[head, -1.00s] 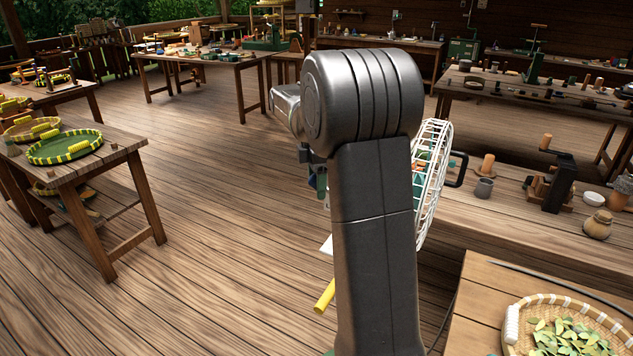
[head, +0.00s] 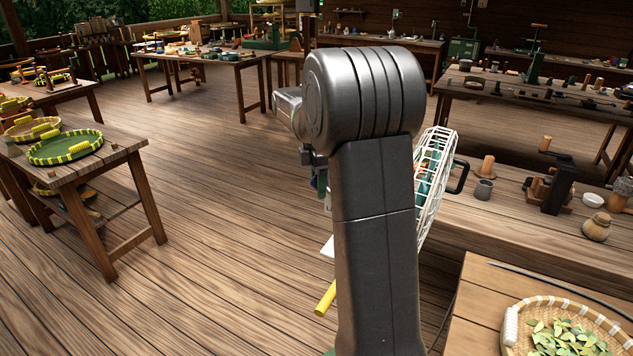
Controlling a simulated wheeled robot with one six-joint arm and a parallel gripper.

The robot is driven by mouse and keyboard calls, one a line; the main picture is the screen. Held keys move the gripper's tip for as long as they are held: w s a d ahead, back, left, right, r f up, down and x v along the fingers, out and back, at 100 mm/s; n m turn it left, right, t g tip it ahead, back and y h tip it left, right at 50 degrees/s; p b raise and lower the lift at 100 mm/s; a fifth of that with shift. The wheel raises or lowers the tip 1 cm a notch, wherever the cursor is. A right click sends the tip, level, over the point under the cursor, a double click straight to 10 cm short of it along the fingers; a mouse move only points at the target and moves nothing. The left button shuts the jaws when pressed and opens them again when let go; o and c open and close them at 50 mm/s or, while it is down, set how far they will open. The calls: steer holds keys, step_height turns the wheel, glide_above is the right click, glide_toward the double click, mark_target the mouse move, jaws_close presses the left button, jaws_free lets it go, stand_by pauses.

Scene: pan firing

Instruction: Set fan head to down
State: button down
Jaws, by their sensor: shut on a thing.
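The fan head (head: 434,185) shows as a white wire cage to the right of my arm, with green parts inside it. Its face is seen nearly edge-on, and its top leans right. A black handle (head: 461,176) shows at the cage's right side. My arm hides the rest of the fan head and its mount. A yellow bar (head: 326,298) and a white piece (head: 328,247) show low to the left of my arm. My gripper's fingers are hidden behind my own arm, so their contact with the fan does not show.
A wooden bench (head: 505,230) on the right holds a grey cup (head: 484,190), a crank device (head: 553,190) and a small pot (head: 597,227). A basket of leaves (head: 510,325) is at the front right.

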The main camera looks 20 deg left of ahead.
steer(key=shift+d+r, duration=0.25)
steer(key=shift+r, duration=0.15)
steer(key=c, duration=0.9)
jaws_free()
step_height(320, 180, up, 14)
steer(key=shift+f, duration=0.1)
